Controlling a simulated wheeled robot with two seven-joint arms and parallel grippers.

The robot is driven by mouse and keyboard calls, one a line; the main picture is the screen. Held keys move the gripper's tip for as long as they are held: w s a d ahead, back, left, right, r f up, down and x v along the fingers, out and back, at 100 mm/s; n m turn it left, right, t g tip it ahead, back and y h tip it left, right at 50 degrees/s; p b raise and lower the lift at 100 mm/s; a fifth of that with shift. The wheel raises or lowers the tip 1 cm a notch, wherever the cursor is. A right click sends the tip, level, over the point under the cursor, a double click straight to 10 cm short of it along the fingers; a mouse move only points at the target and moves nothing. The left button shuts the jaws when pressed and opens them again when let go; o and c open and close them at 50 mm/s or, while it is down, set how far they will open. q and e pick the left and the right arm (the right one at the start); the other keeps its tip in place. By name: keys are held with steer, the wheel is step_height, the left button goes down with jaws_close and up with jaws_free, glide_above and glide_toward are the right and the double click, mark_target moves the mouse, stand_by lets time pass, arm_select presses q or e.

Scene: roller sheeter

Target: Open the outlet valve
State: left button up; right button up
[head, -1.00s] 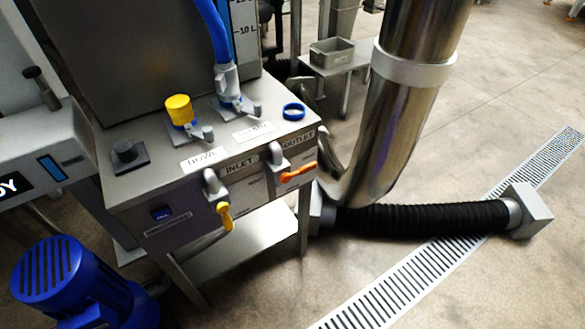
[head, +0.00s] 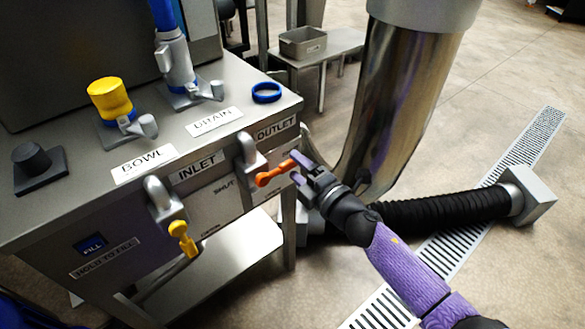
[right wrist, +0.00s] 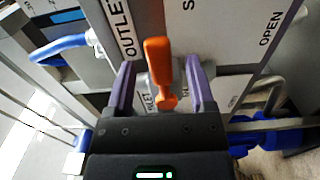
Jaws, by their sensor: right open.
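The outlet valve is a grey fitting (head: 250,156) on the front of the steel cabinet, under the OUTLET label. Its orange handle (head: 272,174) points right and slightly up in the head view. My right gripper (head: 296,168) is open at the handle's free end. In the right wrist view the orange handle (right wrist: 158,62) lies between the two purple fingers of the right gripper (right wrist: 161,75), with gaps on both sides. The plate behind reads SHUT and OPEN; the OPEN mark (right wrist: 270,28) is right of the handle there. My left gripper is not in view.
The inlet valve's yellow handle (head: 183,238) hangs left of the outlet valve. Above, the cabinet top carries a yellow-capped fitting (head: 110,98) and a blue ring (head: 266,92). A steel pipe (head: 405,95) and a black hose (head: 440,212) stand close to my right arm.

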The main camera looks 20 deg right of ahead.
steer(key=shift+w+a, duration=0.25)
steer(key=shift+w, duration=0.4)
steer(key=shift+c, duration=0.3)
jaws_close()
stand_by(0.5)
steer(key=shift+f, duration=0.1)
